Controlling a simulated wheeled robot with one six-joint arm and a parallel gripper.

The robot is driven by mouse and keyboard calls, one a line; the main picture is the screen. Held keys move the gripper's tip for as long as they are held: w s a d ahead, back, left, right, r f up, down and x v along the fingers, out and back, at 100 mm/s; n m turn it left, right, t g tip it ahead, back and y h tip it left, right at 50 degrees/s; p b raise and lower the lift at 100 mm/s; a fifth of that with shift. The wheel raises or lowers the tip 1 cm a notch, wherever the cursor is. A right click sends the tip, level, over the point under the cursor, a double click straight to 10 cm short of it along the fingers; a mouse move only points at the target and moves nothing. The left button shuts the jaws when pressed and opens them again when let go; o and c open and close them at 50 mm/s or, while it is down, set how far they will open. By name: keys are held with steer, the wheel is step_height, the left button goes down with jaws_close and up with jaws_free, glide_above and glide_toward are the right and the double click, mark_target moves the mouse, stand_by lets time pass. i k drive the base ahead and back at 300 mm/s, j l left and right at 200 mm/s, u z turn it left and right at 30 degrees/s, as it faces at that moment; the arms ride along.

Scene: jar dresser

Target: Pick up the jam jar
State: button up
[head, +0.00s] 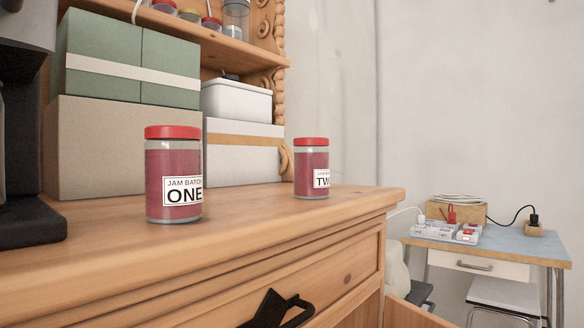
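Two jam jars with red lids and dark red contents stand upright on the wooden dresser top (110,255). The nearer jar (173,170), left of centre, has a white label reading "JAM BATCH ONE". The second jar (311,168) stands further back and to the right, near the dresser's right end; its label, partly turned away, seems to read "TWO". My gripper (284,304) seems to be the black part at the bottom edge, in front of the drawer front and below both jars. It is cut off by the frame, so its opening is unclear. It touches neither jar.
Behind the jars stand a green box (125,55), a cardboard box (115,145), a white box (236,102) and a banded box (245,158). A dark appliance (25,150) stands at far left. Dresser top between the jars is clear. A small table (500,246) stands at right.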

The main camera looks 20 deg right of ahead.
mark_target(311, 156)
steer(key=k+l, duration=0.1)
steer(key=k, duration=0.9)
